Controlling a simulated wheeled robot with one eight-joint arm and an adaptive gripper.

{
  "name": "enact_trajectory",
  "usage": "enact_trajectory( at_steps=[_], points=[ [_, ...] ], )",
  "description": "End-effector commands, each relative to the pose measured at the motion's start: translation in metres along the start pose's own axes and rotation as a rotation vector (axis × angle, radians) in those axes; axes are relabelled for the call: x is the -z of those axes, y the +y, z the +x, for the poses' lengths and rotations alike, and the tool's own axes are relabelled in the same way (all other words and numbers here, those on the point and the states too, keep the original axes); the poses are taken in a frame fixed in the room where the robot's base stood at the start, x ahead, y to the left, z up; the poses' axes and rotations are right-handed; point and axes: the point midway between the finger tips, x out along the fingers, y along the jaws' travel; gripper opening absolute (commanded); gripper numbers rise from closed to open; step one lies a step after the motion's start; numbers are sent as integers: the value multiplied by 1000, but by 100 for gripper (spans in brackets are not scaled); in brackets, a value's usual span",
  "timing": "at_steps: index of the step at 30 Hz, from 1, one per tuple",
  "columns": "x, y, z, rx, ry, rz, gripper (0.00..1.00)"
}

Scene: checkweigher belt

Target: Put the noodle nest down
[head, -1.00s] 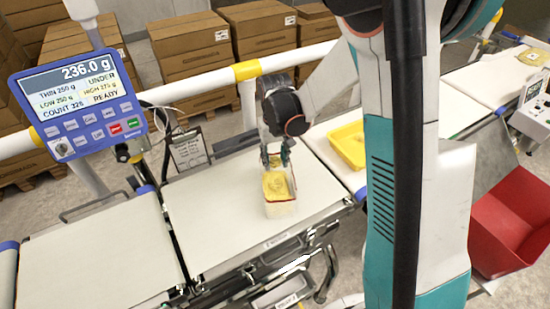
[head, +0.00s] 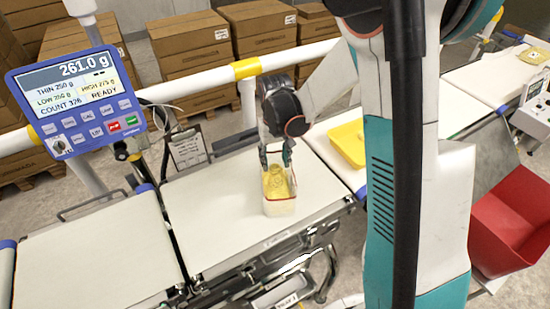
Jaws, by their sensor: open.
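A yellow noodle nest (head: 276,182) lies in a small white open box (head: 281,207) on the weighing belt (head: 215,225). My gripper (head: 277,160) is just above the back end of the box, fingers pointing down and spread apart. Nothing shows between the fingers. Whether a fingertip touches the box cannot be told. The scale display (head: 80,83) on the left reads 261.0 g, with a low limit of 250 g and a high limit of 275 g.
A yellow tray (head: 348,142) sits on the belt to the right, partly behind my arm. A red bin (head: 512,222) stands at far right. A white rail (head: 205,82) runs behind the belts. The left belt (head: 100,260) is bare.

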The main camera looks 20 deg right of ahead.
Motion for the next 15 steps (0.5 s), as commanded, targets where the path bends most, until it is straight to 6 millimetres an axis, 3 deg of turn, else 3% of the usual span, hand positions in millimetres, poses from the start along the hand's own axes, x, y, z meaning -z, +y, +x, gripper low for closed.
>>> enact_trajectory(
  at_steps=[6,15],
  points=[
    [0,0,-18,0,0,0,45],
    [0,0,-83,0,0,0,45]
  ],
)
